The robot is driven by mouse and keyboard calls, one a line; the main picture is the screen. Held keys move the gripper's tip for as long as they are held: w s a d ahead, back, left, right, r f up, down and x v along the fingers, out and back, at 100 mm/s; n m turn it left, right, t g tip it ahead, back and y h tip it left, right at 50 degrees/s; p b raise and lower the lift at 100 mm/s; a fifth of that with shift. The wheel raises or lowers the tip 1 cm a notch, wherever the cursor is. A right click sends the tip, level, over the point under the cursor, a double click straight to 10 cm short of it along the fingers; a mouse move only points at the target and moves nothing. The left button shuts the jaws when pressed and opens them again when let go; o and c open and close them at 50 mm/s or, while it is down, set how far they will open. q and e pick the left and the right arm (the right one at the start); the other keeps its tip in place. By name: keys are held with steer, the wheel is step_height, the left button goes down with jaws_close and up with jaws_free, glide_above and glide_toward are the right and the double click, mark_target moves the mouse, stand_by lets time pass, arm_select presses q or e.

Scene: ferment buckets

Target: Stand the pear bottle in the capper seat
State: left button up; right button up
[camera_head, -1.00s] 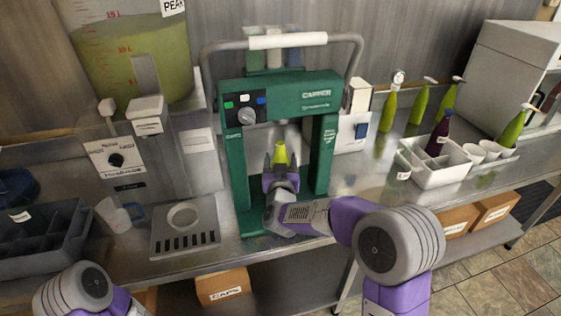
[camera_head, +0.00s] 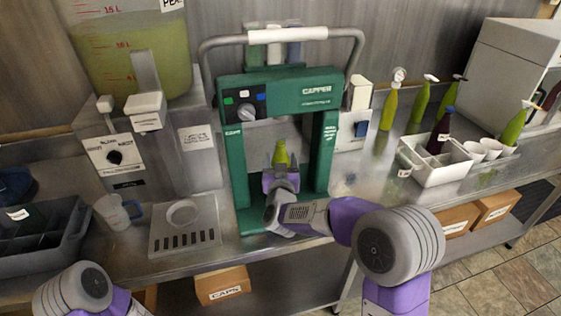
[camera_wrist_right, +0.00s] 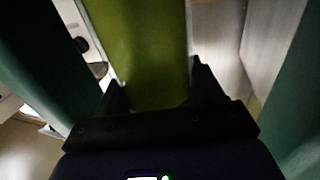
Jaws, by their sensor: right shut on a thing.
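The yellow-green bottle (camera_head: 281,154) stands about upright between the posts of the green capper (camera_head: 235,168), its neck below the crossbar. My right gripper (camera_head: 281,178) is shut on it from the front. In the right wrist view the bottle (camera_wrist_right: 150,50) fills the space between the two dark fingers (camera_wrist_right: 158,95), with green posts at either side. The bottle's foot and the capper seat are hidden behind my gripper and wrist, so I cannot tell whether they touch. No pear label shows on the held bottle. My left gripper is out of the picture; only part of that arm shows.
A dispenser (camera_head: 118,155) with a drip tray (camera_head: 187,238), a jug (camera_head: 112,212) and a grey crate (camera_head: 40,245) stand left. A white caddy (camera_head: 436,172) with a dark bottle (camera_head: 440,132) and several green bottles stand right. The counter between capper and caddy has free room.

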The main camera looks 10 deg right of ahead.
steer(key=shift+r, duration=0.15)
steer(key=o, duration=1.5)
steer(key=shift+o, duration=0.6)
steer(key=shift+f, duration=0.2)
steer(key=p+v, duration=0.1)
steer(key=v, duration=0.6)
steer(key=shift+s+r, duration=0.15)
steer(key=shift+s, duration=0.2)
